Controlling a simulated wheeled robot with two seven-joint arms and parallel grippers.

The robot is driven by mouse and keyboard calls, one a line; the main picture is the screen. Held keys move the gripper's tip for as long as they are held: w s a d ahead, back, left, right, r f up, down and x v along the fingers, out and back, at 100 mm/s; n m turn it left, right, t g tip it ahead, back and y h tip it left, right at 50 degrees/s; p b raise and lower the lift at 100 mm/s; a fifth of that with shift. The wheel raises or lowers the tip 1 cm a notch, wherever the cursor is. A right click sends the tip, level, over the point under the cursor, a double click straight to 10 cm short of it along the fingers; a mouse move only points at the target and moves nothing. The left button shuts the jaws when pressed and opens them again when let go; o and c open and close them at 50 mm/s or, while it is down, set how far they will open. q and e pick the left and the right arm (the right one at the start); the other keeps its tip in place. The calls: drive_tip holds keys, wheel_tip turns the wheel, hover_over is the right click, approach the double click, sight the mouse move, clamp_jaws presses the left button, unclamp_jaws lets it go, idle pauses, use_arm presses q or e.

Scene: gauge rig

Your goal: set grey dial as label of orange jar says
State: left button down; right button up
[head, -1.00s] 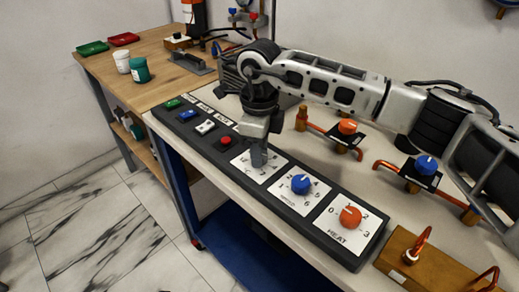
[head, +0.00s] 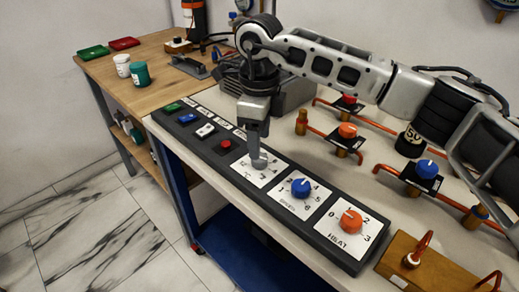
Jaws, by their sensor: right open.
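The grey dial (head: 260,163) is on a white numbered plate in the long dark panel, at the middle of the head view. Only its lower part shows; its pointer setting cannot be read. My right gripper (head: 256,146) points down right over the dial, open, its fingers hiding the dial's top. I cannot tell whether they touch it. I see no jar that is clearly orange with a readable label. An orange and black cylinder (head: 193,18) at the top, cut by the frame edge, carries a small white mark. My left gripper is out of view.
Beside the grey dial are a blue dial (head: 301,188) and an orange HEAT dial (head: 350,220). A red button (head: 226,145) and several switches continue left. Valves on copper pipes and a black weight (head: 409,142) stand behind. White (head: 122,66) and green (head: 140,73) jars stand on the wooden bench.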

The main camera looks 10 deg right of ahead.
wheel_tip(320, 180, up, 12)
drive_tip(key=shift+f, duration=0.2)
